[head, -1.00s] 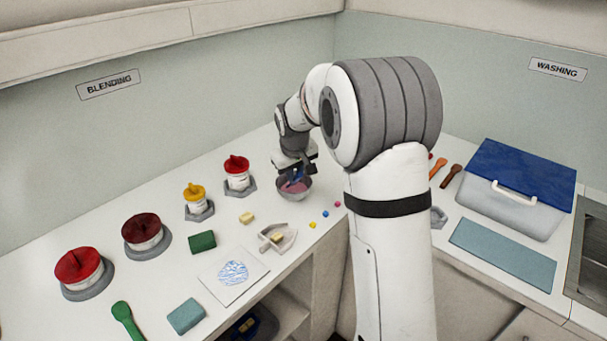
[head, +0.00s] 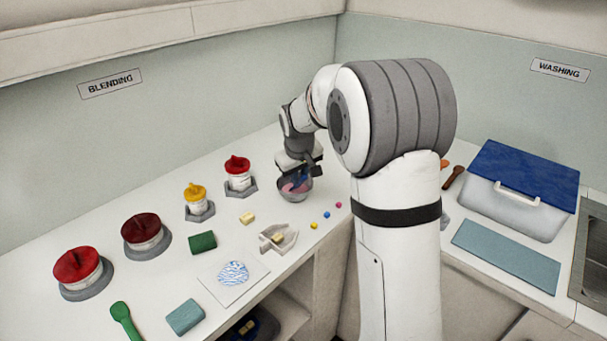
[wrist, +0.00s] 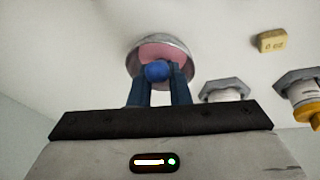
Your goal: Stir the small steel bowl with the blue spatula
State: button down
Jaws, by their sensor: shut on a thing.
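The small steel bowl (head: 297,196) stands on the counter towards the back corner, with pink content in it. It also shows in the wrist view (wrist: 181,42), behind the fingers. My gripper (head: 304,171) is above the bowl, pointing down. In the wrist view my gripper (wrist: 158,85) is shut on the blue spatula (wrist: 157,71), whose rounded blue end shows between the two fingers. In the head view a blue part of the spatula (head: 300,177) reaches down into the bowl. Its lower tip is hidden in the bowl and content.
Left of the bowl stand jars with red (head: 237,163) and yellow lids (head: 194,190). A green spatula (head: 122,313) lies at front left. A lidded blue tub (head: 520,195) stands right.

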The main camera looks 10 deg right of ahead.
jog(key=shift+r+p, duration=2.7)
jog(key=shift+r, duration=1.35)
jog(key=s+f+t, duration=0.1)
jog(key=s+f, duration=0.3)
jog(key=s, duration=0.2)
jog(key=shift+s+d+f+b, duration=0.3)
jog(key=shift+s+d, duration=0.05)
jog(key=shift+d, duration=0.05)
jog(key=shift+f, duration=0.15)
jog(key=shift+s+b, duration=0.2)
jog(key=shift+b, duration=0.3)
jog(key=shift+s, duration=0.1)
